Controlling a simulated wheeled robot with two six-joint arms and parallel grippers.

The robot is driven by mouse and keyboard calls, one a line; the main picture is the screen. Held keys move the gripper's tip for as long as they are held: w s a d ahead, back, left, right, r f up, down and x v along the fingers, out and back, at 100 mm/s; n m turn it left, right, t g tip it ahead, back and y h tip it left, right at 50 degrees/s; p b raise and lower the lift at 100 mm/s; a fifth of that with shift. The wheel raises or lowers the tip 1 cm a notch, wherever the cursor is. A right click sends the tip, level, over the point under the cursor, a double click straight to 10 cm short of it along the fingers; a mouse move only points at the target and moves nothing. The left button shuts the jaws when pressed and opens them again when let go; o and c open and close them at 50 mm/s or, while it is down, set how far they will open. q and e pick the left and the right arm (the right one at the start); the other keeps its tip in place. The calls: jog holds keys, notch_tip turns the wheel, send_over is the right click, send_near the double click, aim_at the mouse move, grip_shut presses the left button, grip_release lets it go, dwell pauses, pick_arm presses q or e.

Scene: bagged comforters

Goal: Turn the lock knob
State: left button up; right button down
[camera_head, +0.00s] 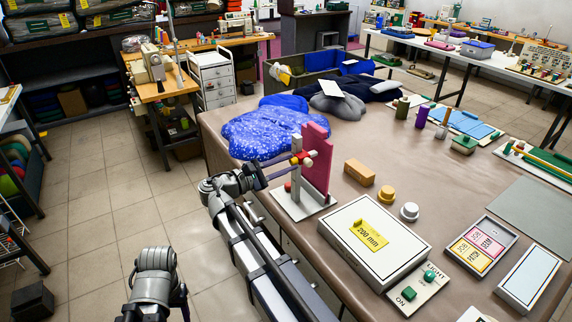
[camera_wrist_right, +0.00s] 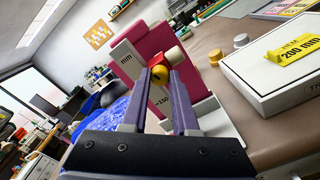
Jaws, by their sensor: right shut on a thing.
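A magenta upright plate (camera_head: 317,160) stands on a grey metal base (camera_head: 297,205) at the table's left edge. A small red fitting with a white cylinder (camera_head: 308,153) sits at its front. In the right wrist view the yellow lock knob (camera_wrist_right: 159,76) lies between the fingertips of my right gripper (camera_wrist_right: 160,82), in front of the red part and the magenta plate (camera_wrist_right: 150,50). The right gripper (camera_head: 291,163) is shut on the knob, and its fingers partly hide it. A pale scale marked "mm" (camera_wrist_right: 126,58) is beside it.
Blue bagged comforters (camera_head: 262,130) lie just behind the fixture. To its right are an orange-brown block (camera_head: 359,172), a yellow knob (camera_head: 386,194), a white knob (camera_head: 409,212) and a white box with a "200 mm" tag (camera_head: 369,235). Tiled floor (camera_head: 100,220) is clear at left.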

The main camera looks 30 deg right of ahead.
jog(key=shift+m, duration=1.5)
jog(key=c, duration=0.7)
grip_release()
jog(key=shift+a, duration=0.15)
jog(key=a, duration=0.7)
jog(key=shift+s+a, duration=0.25)
jog(key=shift+s, duration=0.05)
